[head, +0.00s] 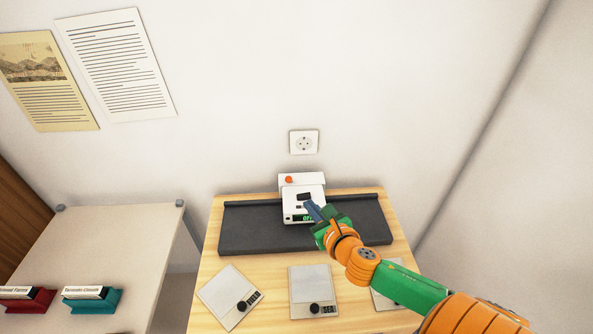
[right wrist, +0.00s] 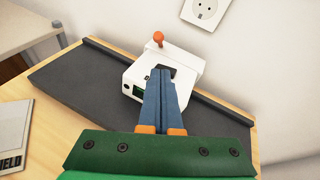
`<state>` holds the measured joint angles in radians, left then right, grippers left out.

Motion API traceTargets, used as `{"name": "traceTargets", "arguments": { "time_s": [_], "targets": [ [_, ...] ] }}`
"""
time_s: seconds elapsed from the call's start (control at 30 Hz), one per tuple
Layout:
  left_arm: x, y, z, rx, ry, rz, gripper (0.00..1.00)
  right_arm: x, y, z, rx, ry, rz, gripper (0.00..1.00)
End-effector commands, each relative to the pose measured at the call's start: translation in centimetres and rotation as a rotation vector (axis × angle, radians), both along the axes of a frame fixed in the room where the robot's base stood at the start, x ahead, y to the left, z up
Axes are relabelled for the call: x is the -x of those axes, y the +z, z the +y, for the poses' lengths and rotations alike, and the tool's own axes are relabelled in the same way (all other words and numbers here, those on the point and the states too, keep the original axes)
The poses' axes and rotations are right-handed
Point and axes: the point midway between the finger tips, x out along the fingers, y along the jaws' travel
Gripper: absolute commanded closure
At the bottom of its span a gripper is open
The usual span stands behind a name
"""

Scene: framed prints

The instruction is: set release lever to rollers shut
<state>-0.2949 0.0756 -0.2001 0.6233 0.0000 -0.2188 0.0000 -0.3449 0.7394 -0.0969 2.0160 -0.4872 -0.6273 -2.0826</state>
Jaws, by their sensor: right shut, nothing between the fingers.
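A white machine (head: 289,208) stands on a dark grey mat (head: 250,228) on the wooden table, with a green-lit display (head: 299,218) on its front. The release lever, with an orange-red knob (head: 289,180), is at the back left of the machine. In the right wrist view the knob (right wrist: 158,37) stands up on a short stem. My right gripper (head: 307,206) is shut and empty, with its blue fingertips over the machine's top, in front and to the right of the lever, apart from it. In the right wrist view the fingers (right wrist: 164,73) overlap a dark patch on the machine. My left gripper is out of view.
Pale plates with black knobs, a left one (head: 230,297) and a middle one (head: 313,290), lie along the table's front; a third is partly behind my arm. A wall socket (head: 304,142) is above the machine. A side table (head: 90,240) stands at left.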

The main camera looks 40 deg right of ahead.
Motion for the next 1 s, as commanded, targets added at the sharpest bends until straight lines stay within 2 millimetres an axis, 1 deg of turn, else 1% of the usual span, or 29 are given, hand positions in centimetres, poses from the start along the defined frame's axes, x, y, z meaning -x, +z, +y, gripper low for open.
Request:
{"name": "traceTargets", "arguments": {
  "time_s": [0.1, 0.33, 0.43, 0.57, 0.7, 0.8, 0.9, 1.0],
  "targets": [
    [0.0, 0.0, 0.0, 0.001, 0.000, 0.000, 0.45, -0.3, 0.3, -0.1, 0.061, 0.031, 0.000, 1.00],
    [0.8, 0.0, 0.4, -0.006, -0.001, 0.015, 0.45, -0.3, 0.2, 0.0, 0.057, 0.029, 0.001, 1.00],
    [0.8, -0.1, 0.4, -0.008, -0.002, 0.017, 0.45, -0.8, 0.0, -0.2, 0.055, 0.026, 0.001, 1.00],
    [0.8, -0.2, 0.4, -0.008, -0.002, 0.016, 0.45, -2.8, -0.6, -0.7, 0.054, 0.024, -0.001, 1.00],
    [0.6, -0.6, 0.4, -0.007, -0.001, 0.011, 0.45, -5.6, -1.6, -1.3, 0.053, 0.024, 0.000, 1.00],
    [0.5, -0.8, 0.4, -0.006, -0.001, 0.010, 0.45, -7.3, -2.2, -1.6, 0.052, 0.024, 0.000, 1.00],
    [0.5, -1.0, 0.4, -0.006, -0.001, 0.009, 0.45, -8.5, -2.6, -1.9, 0.052, 0.025, 0.001, 1.00],
    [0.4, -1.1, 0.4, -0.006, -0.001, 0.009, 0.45, -9.2, -2.9, -2.0, 0.053, 0.027, 0.002, 1.00]
  ]
}}
